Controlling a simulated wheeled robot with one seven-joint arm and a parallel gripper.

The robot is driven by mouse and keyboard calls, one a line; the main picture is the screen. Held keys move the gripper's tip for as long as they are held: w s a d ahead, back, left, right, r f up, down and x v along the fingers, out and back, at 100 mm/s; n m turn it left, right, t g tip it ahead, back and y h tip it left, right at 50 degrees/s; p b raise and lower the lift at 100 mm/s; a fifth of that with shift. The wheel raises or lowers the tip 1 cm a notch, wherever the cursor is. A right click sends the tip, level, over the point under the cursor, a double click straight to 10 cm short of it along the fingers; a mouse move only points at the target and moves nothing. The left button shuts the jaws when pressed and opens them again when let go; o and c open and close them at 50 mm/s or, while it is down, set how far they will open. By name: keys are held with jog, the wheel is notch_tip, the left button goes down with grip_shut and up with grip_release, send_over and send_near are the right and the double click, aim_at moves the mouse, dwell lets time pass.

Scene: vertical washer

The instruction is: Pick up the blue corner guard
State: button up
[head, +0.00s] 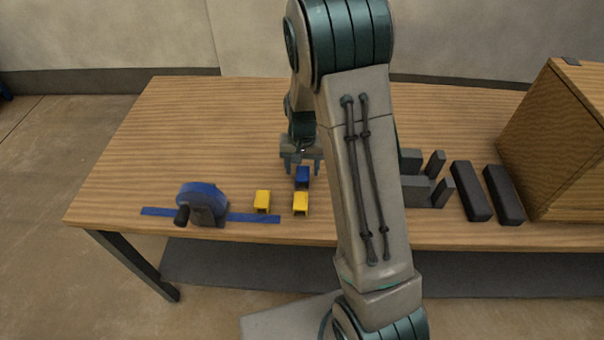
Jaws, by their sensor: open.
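The blue corner guard (302,177) is a small blue block-like piece on the wooden table, left of my arm. My gripper (302,167) points down just above and behind it, with its fingers apart. The fingertips look close to the blue piece, but I cannot tell whether they touch it or stand around it. Nothing shows held between the fingers.
Two yellow corner guards (262,201) (300,203) stand just in front and to the left. A blue tool (203,203) sits on a blue strip (255,218) near the front edge. Dark blocks (470,190) and a wooden box (560,140) are at right. The table's back left is clear.

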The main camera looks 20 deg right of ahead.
aim_at(303, 172)
jog(key=shift+f, duration=1.25)
jog(key=c, duration=1)
jog(key=shift+r, duration=0.1)
jog(key=shift+c, duration=0.2)
